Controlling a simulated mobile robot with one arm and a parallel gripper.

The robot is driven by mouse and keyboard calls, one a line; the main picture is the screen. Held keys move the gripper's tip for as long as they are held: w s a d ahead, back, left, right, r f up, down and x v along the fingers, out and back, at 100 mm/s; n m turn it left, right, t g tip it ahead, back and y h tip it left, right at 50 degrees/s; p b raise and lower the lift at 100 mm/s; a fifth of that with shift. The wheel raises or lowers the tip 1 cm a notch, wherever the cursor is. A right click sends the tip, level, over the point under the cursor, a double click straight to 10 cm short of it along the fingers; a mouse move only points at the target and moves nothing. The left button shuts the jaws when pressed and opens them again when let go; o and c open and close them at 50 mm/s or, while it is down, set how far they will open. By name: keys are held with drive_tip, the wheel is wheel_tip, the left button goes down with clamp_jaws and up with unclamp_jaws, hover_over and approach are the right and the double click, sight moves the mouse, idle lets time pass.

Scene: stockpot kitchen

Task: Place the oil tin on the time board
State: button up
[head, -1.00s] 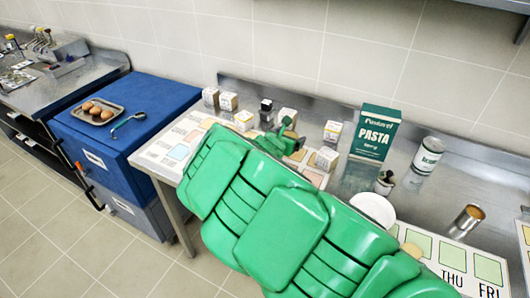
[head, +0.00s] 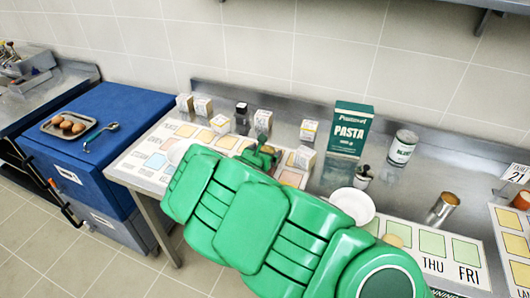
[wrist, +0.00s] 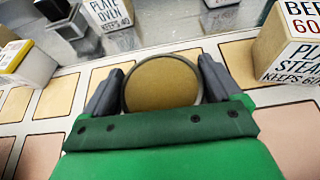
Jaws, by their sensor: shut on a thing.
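My gripper (wrist: 158,78) is shut on a round thing with a gold-brown top and grey rim, which I take to be the oil tin (wrist: 162,84). Its sides and base are mostly hidden, so I cannot tell whether it touches the surface below. In the head view my gripper (head: 268,153) is over the time board (head: 150,160), the pale board with coloured squares on the left of the steel counter. Tan squares of the board (wrist: 58,95) lie around the gripper in the wrist view.
Small labelled boxes stand around the board, including one at right (wrist: 290,40) and one at left (wrist: 25,62). A weekday board (head: 440,250) lies at front right.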

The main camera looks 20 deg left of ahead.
drive_tip(key=o, duration=0.9)
drive_tip(key=shift+f, duration=0.1)
drive_tip(key=shift+s+r, duration=0.15)
drive_tip(key=shift+r, duration=0.05)
drive_tip(key=shift+v, duration=5.85)
